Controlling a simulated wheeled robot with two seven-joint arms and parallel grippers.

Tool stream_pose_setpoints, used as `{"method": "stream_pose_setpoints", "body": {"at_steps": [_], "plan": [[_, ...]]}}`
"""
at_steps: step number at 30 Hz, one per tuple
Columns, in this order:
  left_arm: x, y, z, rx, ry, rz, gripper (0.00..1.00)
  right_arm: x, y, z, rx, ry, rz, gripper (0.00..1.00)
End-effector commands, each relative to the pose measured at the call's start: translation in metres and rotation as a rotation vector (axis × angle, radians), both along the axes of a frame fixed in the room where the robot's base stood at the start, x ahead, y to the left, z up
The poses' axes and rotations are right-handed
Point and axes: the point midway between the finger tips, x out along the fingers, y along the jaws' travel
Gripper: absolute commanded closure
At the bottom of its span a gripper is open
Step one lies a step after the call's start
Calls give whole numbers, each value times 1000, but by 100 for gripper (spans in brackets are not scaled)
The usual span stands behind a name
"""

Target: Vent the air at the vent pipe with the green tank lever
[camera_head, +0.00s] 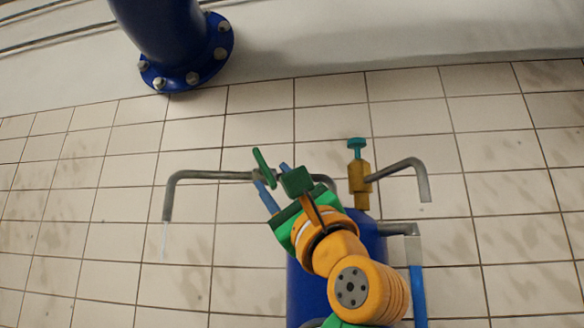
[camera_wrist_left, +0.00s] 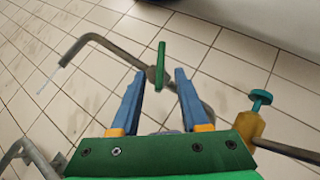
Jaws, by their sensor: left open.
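The green lever (camera_head: 263,167) stands across the grey vent pipe (camera_head: 205,175), which bends down at its left end. A thin pale streak (camera_head: 165,240) hangs below the pipe's outlet. The blue tank (camera_head: 302,295) is below, partly hidden by my arm. My left gripper (camera_head: 271,175) is open at the lever. In the left wrist view, the green lever (camera_wrist_left: 160,66) shows between and just beyond the two blue fingertips (camera_wrist_left: 158,77), with a gap on each side. Whether it lies within the jaws' depth is hard to tell. My right gripper is not in view.
A brass valve (camera_head: 359,180) with a teal knob (camera_head: 357,145) and a bent grey spout (camera_head: 408,168) stands right of my gripper. A lower grey pipe (camera_head: 398,229) is below it.

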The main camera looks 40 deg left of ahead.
Motion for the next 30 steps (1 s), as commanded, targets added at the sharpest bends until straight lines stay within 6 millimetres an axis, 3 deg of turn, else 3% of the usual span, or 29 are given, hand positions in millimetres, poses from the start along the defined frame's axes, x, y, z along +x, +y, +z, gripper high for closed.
{"method": "stream_pose_setpoints", "body": {"at_steps": [5, 10, 15, 24, 29, 30], "plan": [[-2, 8, 6, 58, 147, 137, 55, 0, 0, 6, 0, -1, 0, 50], [8, 33, 32, 58, 154, 140, 55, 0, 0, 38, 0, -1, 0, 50], [15, 52, 46, 60, 152, 138, 55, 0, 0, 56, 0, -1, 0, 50], [17, 56, 44, 60, 150, 135, 55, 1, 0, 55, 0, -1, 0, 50], [17, 56, 44, 60, 150, 135, 98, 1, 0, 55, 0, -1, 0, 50], [17, 56, 44, 60, 150, 135, 100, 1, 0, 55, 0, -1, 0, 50]]}}
